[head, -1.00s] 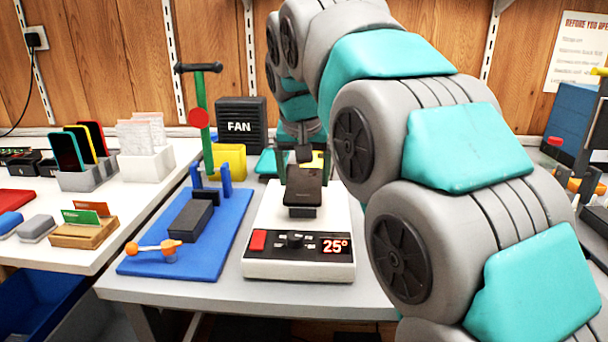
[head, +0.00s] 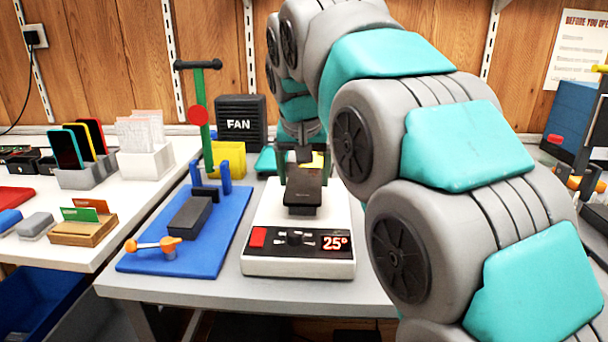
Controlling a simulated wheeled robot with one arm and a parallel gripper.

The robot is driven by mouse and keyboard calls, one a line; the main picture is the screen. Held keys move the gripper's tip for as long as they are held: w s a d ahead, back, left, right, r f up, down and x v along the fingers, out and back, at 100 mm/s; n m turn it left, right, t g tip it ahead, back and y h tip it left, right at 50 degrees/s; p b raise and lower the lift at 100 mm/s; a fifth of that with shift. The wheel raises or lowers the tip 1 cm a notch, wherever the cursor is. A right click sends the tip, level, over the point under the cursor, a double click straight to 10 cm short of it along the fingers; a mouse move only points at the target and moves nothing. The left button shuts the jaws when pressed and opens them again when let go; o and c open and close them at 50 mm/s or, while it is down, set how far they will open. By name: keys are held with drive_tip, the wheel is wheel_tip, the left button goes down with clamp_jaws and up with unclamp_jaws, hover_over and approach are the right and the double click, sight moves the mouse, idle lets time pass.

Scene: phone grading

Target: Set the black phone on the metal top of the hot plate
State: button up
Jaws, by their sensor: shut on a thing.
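The black phone (head: 304,187) is in my gripper (head: 303,165), tilted with its dark back toward the camera, over the middle of the hot plate. The hot plate (head: 270,232) is a white box with a dark front panel, a red switch, a knob and a display reading 25°. A dark block shape shows just under the phone's lower end. The metal top is mostly hidden behind the phone, so I cannot tell whether the phone touches it. My gripper's fingers are shut on the phone's far end, partly hidden.
A blue fixture board (head: 150,262) with a black block, blue posts and an orange-handled clamp lies left of the hot plate. A green post with a black handle, a yellow bin (head: 229,160) and a black FAN box (head: 242,122) stand behind. My arm fills the right side.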

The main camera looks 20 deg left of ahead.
drive_tip(key=shift+f, duration=0.1)
idle(0.3)
drive_tip(key=o, duration=1.2)
drive_tip(key=shift+o, duration=0.2)
drive_tip(key=shift+r+p, duration=0.4)
drive_tip(key=shift+r, duration=0.25)
drive_tip(key=shift+r+p, duration=0.8)
drive_tip(key=shift+r, duration=2.7)
drive_tip(key=shift+s, duration=0.1)
